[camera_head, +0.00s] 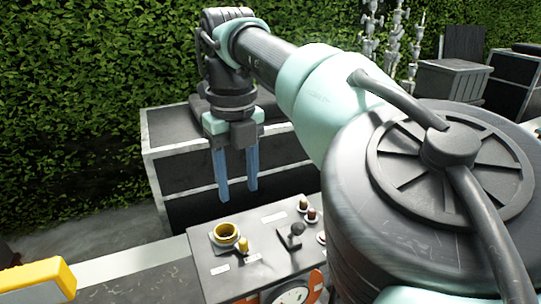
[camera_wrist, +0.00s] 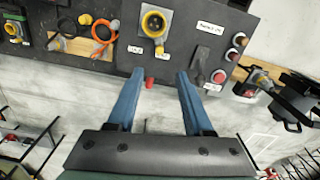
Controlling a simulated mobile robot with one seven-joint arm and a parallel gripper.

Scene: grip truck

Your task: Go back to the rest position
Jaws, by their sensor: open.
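My gripper (camera_head: 238,198) hangs from my arm with its two blue fingers pointing down, apart, with nothing between them in the head view. In that view it is above and behind the dark control panel (camera_head: 205,258), in front of a black case. In the wrist view the open fingers (camera_wrist: 160,74) point toward the panel's edge, with the yellow round socket (camera_wrist: 154,22) beyond them. A small red piece (camera_wrist: 149,82) shows between the fingers in the picture; its distance is unclear. I see no contact with anything.
The panel carries a yellow ring socket (camera_head: 226,232), a lever (camera_head: 292,236) and dark red buttons (camera_head: 311,214). A black case with light edges (camera_head: 180,173) stands behind my gripper, before a hedge (camera_head: 80,90). A yellow object (camera_head: 38,280) is at lower left. An orange cable (camera_wrist: 103,32) lies left of the socket.

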